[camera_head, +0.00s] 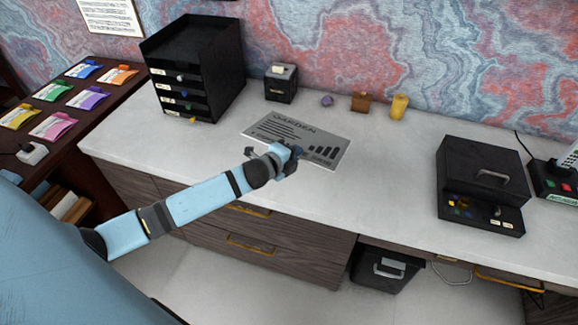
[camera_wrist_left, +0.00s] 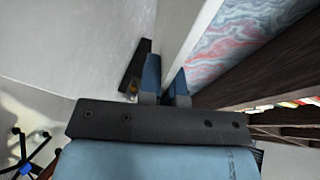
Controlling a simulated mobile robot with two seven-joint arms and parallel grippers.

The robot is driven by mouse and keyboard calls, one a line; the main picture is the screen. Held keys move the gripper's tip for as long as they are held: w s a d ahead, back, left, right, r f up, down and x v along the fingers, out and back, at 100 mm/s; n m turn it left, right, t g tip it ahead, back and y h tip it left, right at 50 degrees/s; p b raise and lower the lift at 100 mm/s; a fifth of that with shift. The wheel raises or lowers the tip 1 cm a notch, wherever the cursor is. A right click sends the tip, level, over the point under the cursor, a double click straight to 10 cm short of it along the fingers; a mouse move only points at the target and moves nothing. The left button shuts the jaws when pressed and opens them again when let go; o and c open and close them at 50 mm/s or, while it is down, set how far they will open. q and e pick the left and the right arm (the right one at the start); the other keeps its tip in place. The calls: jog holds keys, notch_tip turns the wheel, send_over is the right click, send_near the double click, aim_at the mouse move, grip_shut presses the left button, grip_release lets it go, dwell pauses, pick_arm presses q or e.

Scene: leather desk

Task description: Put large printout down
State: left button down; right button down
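The large printout (camera_head: 265,127) is a grey sheet with a heading, text lines and black bars. In the head view it appears over the white desk top, behind my left gripper (camera_head: 286,154), which covers part of its near edge. In the left wrist view the blue fingers of my left gripper (camera_wrist_left: 166,88) stand on both sides of a pale strip, the printout (camera_wrist_left: 185,35) seen nearly edge-on. The gripper is shut on it. The desk surface shows to one side of the sheet, apart from it. The exact height above the desk is unclear. My right gripper is not in view.
On the white desk (camera_head: 395,200), a black drawer stack (camera_head: 195,65) stands left of the printout. A black cube holder (camera_head: 281,83), purple item (camera_head: 327,100), brown block (camera_head: 361,102) and yellow cup (camera_head: 399,106) stand behind. A black case (camera_head: 482,185) stands right; desk between is clear.

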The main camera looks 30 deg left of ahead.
pick_arm(q)
jog(key=shift+n+g+y, duration=0.3)
jog(key=shift+g, duration=0.1)
jog(key=w+a, duration=0.1)
jog(key=a, duration=0.1)
jog(key=w+a+f, duration=0.1)
jog(key=a, duration=0.1)
jog(key=w+a, duration=0.1)
jog(key=a, duration=0.1)
jog(key=shift+w+a+f+b, duration=0.3)
jog(key=shift+a+f+b, duration=0.05)
jog(key=shift+a, duration=0.05)
notch_tip(320, 180, down, 9)
jog(key=b, duration=0.8)
jog(key=shift+f, duration=0.4)
jog(key=c, duration=1.5)
grip_release()
jog(key=shift+o, duration=0.2)
